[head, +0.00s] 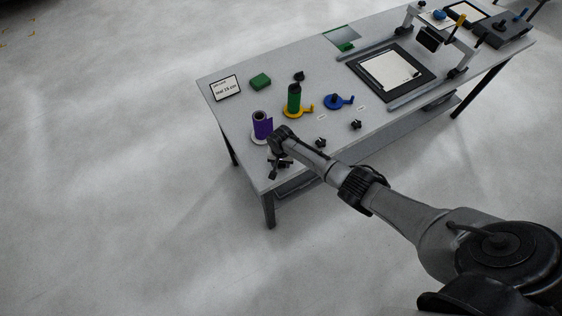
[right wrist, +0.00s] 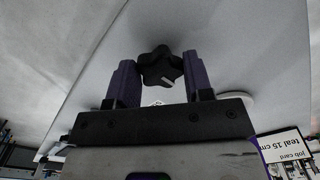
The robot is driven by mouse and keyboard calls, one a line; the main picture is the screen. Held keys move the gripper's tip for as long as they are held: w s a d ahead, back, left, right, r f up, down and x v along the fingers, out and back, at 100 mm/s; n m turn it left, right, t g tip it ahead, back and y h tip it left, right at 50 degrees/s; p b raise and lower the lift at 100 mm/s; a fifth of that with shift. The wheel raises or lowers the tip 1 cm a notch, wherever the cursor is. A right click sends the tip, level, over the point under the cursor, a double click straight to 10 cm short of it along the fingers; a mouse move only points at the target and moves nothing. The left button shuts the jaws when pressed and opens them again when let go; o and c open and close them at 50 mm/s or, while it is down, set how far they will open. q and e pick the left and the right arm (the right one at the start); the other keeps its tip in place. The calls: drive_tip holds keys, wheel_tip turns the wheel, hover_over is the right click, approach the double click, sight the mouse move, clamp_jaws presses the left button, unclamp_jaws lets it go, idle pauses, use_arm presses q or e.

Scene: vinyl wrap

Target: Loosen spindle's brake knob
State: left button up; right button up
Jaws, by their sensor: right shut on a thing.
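In the right wrist view a black star-shaped knob (right wrist: 161,66) sits between the two purplish fingers of my right gripper (right wrist: 155,82), which is shut on it. In the head view my right gripper (head: 277,166) is at the table's near-left corner, in front of the purple roll (head: 262,127) on its white base. The held knob is hard to make out there. Two similar black knobs (head: 320,142) and (head: 356,124) stand along the near edge. A green roll (head: 294,100) stands on a yellow base; a blue base (head: 336,102) carries no roll. My left gripper is not in view.
A black-framed white sheet (head: 390,71) lies between rails farther right. The table's near edge runs just below my right gripper.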

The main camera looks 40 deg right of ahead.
drive_tip(key=shift+n, duration=0.3)
drive_tip(key=shift+n+p, duration=0.4)
drive_tip(key=shift+n, duration=0.5)
drive_tip(key=n, duration=0.3)
drive_tip(key=shift+n+p, duration=0.3)
drive_tip(key=n, duration=0.5)
drive_tip(key=shift+d+n, duration=0.15)
drive_tip(key=shift+n, duration=0.15)
drive_tip(key=n, duration=0.2)
drive_tip(key=shift+n, duration=0.3)
drive_tip(key=n, duration=0.3)
drive_tip(key=shift+n, duration=0.3)
drive_tip(key=n+b, duration=0.1)
drive_tip(key=n, duration=0.3)
drive_tip(key=shift+d, duration=0.1)
drive_tip(key=shift+n, duration=1.2)
